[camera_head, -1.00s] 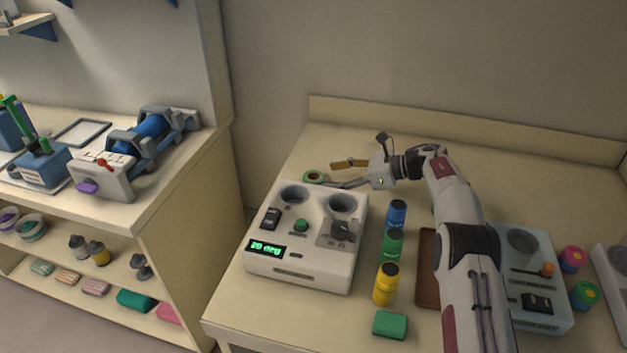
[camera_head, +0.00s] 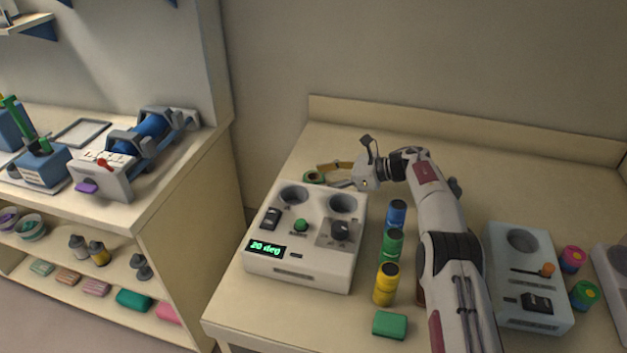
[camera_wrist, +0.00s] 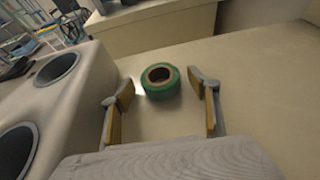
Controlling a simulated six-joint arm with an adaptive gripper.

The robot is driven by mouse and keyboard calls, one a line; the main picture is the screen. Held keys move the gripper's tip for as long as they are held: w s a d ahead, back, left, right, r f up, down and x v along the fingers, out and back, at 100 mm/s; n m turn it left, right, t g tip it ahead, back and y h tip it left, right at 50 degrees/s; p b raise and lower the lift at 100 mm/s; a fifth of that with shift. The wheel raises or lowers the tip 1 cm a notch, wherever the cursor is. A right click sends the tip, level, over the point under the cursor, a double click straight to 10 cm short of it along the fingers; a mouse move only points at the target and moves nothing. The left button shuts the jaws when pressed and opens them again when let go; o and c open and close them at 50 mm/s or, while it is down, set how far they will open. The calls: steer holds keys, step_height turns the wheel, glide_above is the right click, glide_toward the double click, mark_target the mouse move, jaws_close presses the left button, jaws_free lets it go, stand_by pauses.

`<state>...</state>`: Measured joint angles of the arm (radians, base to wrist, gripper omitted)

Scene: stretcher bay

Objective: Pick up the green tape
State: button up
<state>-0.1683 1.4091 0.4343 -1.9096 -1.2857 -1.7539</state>
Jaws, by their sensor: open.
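The green tape (camera_wrist: 161,91) is a roll with a brown core, lying flat on the table. In the wrist view it sits just ahead of my gripper (camera_wrist: 163,103), roughly centred between the two spread fingers, with a gap on each side. My gripper is open and holds nothing. In the head view the tape (camera_head: 312,178) shows at the far left of the table, behind the white device, partly hidden. My gripper (camera_head: 338,174) is low beside it, its fingers reaching left toward the roll.
A white device (camera_head: 301,262) with two round wells stands close in front of my gripper. Blue (camera_head: 396,216), green (camera_head: 391,245) and yellow (camera_head: 386,285) bottles stand to its right. A second device (camera_head: 530,300) is farther right. The table behind my arm is clear.

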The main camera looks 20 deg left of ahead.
mark_target(321, 178)
steer(key=c, duration=1)
steer(key=shift+r, duration=0.1)
steer(key=shift+r, duration=4.95)
